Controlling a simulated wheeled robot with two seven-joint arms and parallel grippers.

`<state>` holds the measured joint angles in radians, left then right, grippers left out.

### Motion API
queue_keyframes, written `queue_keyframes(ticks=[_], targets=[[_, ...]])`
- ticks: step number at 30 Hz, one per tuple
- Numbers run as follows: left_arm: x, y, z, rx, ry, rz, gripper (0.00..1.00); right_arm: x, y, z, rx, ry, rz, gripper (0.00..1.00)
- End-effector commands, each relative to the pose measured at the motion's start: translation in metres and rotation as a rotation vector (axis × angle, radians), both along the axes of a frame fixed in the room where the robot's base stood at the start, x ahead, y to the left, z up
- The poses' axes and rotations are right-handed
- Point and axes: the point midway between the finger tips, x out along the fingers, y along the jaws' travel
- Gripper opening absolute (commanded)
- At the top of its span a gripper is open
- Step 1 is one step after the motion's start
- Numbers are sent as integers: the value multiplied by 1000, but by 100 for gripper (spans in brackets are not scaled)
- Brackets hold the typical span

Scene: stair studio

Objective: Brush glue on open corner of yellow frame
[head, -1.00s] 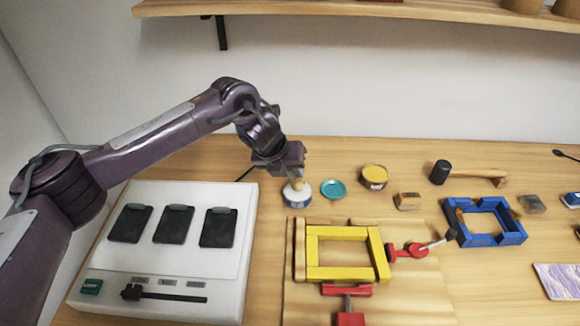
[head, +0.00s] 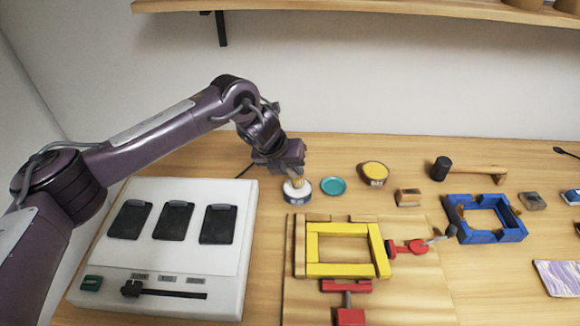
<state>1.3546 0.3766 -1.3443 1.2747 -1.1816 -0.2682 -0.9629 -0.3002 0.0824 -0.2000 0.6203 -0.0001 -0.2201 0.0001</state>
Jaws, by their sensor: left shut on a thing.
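The yellow frame (head: 342,270) lies on a wooden board, between wooden strips and red clamps. A small white-topped pot with a blue band (head: 298,195) stands behind the board. My left gripper (head: 296,176) is over this pot, shut on a slim light-coloured brush (head: 295,181). The brush points down at the pot's white top; its tip is too small to make out. My right gripper is not in view.
A teal lid (head: 333,186), a yellow-topped tin (head: 374,173) and a wood block (head: 408,197) stand behind the board. Red clamps (head: 405,247) (head: 348,290) press at the frame. A mallet (head: 470,172) and blue frame (head: 487,219) lie right; a white panel (head: 175,240) lies left.

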Motion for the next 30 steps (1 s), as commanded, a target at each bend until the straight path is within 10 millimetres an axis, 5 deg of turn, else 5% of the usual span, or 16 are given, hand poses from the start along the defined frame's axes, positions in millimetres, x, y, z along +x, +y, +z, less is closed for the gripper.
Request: queue_keyframes(ticks=[30], targets=[[0,0,-9,0,0,0,5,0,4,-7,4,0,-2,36]])
